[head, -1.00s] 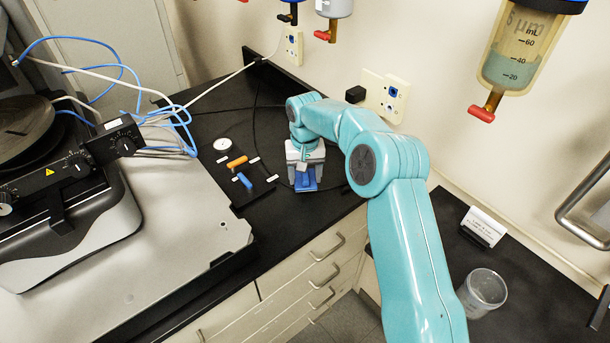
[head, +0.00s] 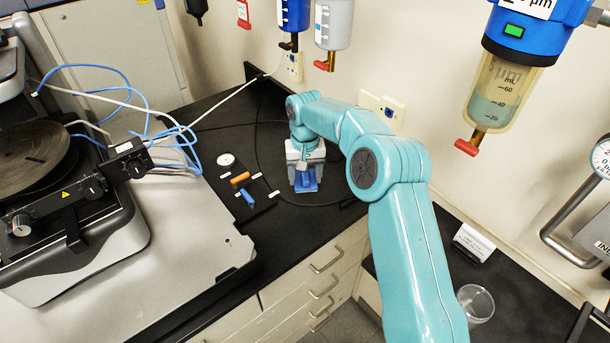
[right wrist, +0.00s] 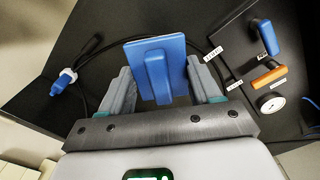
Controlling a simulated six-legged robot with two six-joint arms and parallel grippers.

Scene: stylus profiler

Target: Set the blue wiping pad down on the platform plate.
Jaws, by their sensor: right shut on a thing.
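The blue wiping pad (head: 306,185) is a flat blue square with an upright grip bar. My right gripper (head: 306,168) is shut on it above the black bench, at the picture's middle. In the right wrist view the pad (right wrist: 174,52) shows between the grey fingers (right wrist: 160,88). I cannot tell whether it touches the bench. The platform plate (head: 185,270) is the broad light-grey slab at the left, under the profiler, well left of my right gripper. Its front right part is bare. My left gripper is not in view.
The profiler (head: 100,240) with its round disc (head: 30,158) stands on the plate's left part. A dark tool board (head: 236,207) with orange and blue handles and a white dial (head: 226,160) lies between plate and gripper. Blue and white cables loop behind. Filter bowls (head: 500,95) hang on the wall.

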